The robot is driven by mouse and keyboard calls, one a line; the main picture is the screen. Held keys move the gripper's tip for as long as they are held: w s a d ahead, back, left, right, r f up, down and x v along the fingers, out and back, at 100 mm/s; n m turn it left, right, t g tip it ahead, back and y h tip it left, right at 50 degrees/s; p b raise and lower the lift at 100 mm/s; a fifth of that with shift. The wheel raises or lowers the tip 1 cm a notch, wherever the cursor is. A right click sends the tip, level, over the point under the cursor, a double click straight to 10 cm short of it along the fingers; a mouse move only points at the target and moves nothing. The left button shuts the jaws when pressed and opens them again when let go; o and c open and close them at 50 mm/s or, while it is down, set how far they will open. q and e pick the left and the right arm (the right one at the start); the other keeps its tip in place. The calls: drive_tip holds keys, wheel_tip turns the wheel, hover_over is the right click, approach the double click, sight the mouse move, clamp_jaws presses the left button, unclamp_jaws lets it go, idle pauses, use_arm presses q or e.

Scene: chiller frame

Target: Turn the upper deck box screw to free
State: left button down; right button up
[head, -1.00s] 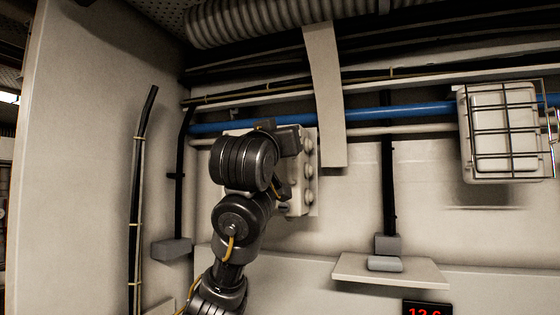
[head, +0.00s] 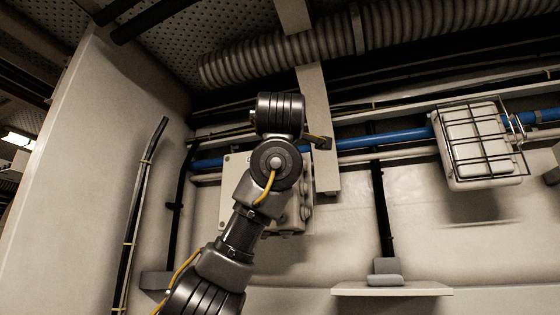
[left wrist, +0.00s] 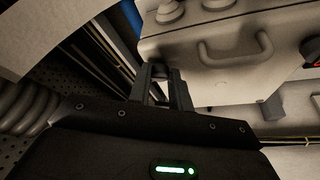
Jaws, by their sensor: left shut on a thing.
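The pale deck box (head: 236,192) is on the back wall in the head view, partly hidden behind my left arm. In the left wrist view the box (left wrist: 215,70) shows close up, with a curved handle and round knobs. My left gripper (left wrist: 159,82) has its two fingers at the box's near corner. It is shut on a small dark piece there, which looks like the screw; the fingers cover most of it, so its turn cannot be told. In the head view my wrist hides the fingers. My right gripper is not in view.
A blue pipe (head: 385,139) runs behind the box. A flat vertical strip (head: 327,175) hangs beside it, below a ribbed hose (head: 285,55). A caged lamp (head: 478,145) is at the right and a small shelf (head: 400,290) lower down.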

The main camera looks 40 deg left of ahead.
use_arm(q)
drive_tip(key=shift+r+n+g+h+b, duration=0.2)
drive_tip(key=shift+n+g, duration=0.25)
drive_tip(key=shift+n, duration=0.65)
drive_tip(key=shift+n+g+h+b, duration=0.1)
drive_tip(key=shift+n+g+b, duration=0.25)
drive_tip(key=shift+n, duration=0.75)
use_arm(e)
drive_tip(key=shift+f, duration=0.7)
use_arm(q)
drive_tip(key=c, duration=1.3)
unclamp_jaws()
